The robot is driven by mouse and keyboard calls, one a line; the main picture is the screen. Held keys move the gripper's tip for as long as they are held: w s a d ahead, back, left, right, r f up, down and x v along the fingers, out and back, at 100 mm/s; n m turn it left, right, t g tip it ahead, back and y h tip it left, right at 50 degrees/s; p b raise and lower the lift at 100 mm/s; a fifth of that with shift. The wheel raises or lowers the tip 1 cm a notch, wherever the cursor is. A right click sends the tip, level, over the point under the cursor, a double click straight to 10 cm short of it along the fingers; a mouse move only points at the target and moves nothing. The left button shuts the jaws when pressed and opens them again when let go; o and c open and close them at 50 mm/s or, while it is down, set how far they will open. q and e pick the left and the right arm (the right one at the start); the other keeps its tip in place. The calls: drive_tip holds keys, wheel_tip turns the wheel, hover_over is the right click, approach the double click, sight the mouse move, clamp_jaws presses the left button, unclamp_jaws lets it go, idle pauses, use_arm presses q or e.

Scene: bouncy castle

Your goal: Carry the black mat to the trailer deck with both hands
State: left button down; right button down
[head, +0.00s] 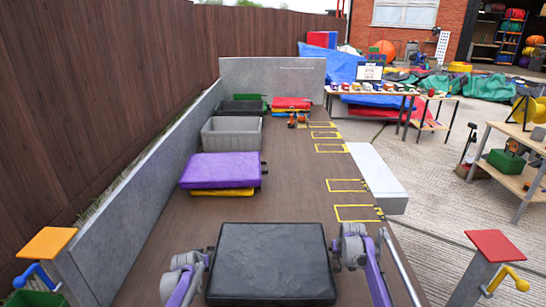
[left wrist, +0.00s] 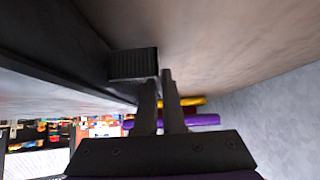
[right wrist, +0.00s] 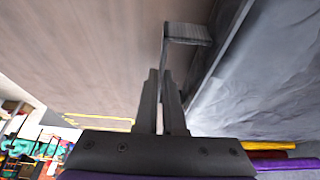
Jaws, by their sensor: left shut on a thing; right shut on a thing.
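The black mat (head: 270,262) is level at the near end of the brown trailer deck (head: 290,190), between my two grippers; whether it touches the deck I cannot tell. My left gripper (head: 208,257) is at its left edge, shut on a dark handle, which shows in the left wrist view (left wrist: 133,65). My right gripper (head: 335,252) is at its right edge, shut on the other handle, which shows in the right wrist view (right wrist: 188,34). In the right wrist view the mat (right wrist: 265,75) fills the right side.
A purple mat (head: 220,170) lies on a yellow one (head: 222,192) farther along the deck at left. Yellow outlined rectangles (head: 355,213) mark the right side. A low grey wall bounds the left.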

use_arm(q)
drive_tip(key=shift+f, duration=0.25)
use_arm(e)
drive_tip(key=shift+f, duration=0.2)
use_arm(q)
drive_tip(key=c, duration=1.4)
unclamp_jaws()
drive_tip(key=shift+f, duration=0.1)
use_arm(e)
drive_tip(key=c, duration=1.4)
unclamp_jaws()
drive_tip(key=shift+f, duration=0.1)
use_arm(q)
drive_tip(key=o, duration=0.4)
use_arm(e)
drive_tip(key=o, duration=0.4)
use_arm(q)
drive_tip(key=shift+s, duration=0.1)
drive_tip(key=v, duration=1.2)
use_arm(e)
drive_tip(key=v, duration=1.2)
